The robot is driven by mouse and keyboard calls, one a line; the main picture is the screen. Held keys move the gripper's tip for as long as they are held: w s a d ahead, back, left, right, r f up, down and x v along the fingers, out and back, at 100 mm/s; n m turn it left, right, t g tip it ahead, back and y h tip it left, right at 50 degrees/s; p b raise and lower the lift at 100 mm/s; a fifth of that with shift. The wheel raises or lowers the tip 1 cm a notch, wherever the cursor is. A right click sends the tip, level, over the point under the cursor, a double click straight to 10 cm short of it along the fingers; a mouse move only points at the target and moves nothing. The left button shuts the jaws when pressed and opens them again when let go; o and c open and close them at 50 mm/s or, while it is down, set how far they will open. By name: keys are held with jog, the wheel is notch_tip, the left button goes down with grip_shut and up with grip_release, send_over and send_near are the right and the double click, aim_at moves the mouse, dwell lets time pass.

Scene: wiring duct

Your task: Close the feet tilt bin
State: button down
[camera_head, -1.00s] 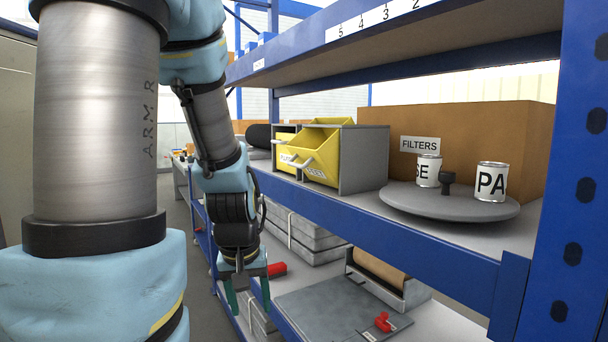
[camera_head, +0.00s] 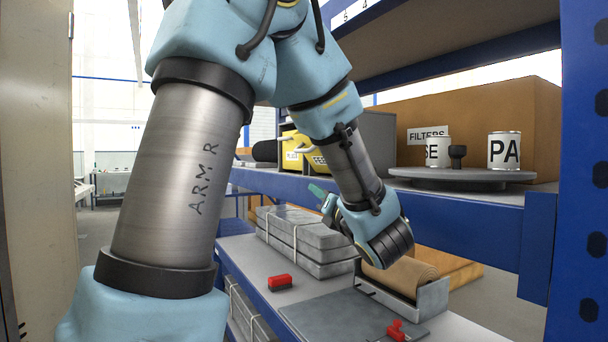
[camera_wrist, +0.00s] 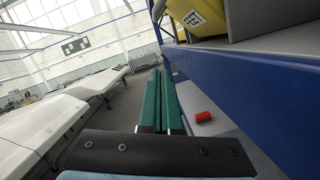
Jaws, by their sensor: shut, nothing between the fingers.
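Two yellow tilt bins sit in a grey housing (camera_head: 378,135) on the middle shelf. The left bin (camera_head: 291,143) has a white handle and a label too small to read surely. The right bin (camera_head: 318,158) is mostly hidden behind my arm; it was tilted outward in the earlier head view. A yellow bin with a blurred label (camera_wrist: 204,14) shows at the top of the wrist view. My gripper (camera_head: 316,190) has green fingers, shut and empty, in front of the shelf edge and below the bins. The fingers (camera_wrist: 160,73) point forward in the wrist view, apart from the bin.
The blue shelf beam (camera_head: 455,210) runs close beside my gripper. A turntable (camera_head: 462,180) with cans is at the right. The lower shelf holds grey bundles (camera_head: 312,240), a red block (camera_head: 279,283) and a brown roll (camera_head: 405,277). The aisle at the left is open.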

jog(key=w+a+r+n+p, duration=0.1)
jog(key=w+a+r+p, duration=0.1)
jog(key=w+r+p, duration=0.4)
jog(key=shift+w+a+r+y+p, duration=0.25)
jog(key=shift+w+y+p, duration=0.2)
jog(key=shift+w, duration=1.1)
